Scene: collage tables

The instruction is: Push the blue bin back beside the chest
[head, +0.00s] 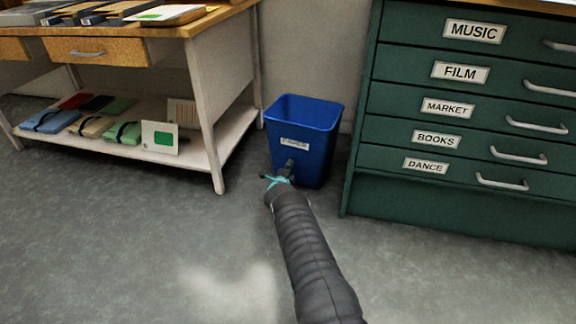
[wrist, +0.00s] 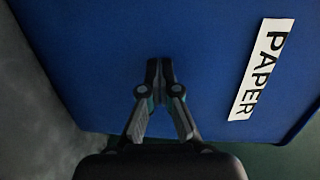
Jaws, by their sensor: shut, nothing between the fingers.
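The blue bin (head: 316,150) stands upright on the floor, between the wooden table and the green chest (head: 440,215). It sits close to the chest's left side, near the wall. My gripper (head: 284,172) is at the lower front of the bin, below its label. In the wrist view the bin's blue face (wrist: 100,60) fills most of the picture, with a white PAPER label (wrist: 262,70). My gripper (wrist: 160,65) shows there with its fingertips together and nothing between them. The tips are at or very near the bin's face; I cannot tell if they touch.
The wooden table (head: 215,50) stands left of the bin, with a low shelf (head: 190,155) of folders and cards. A pale wall (head: 300,60) is behind the bin. Grey floor (head: 130,240) is clear in front. The chest's drawers are shut.

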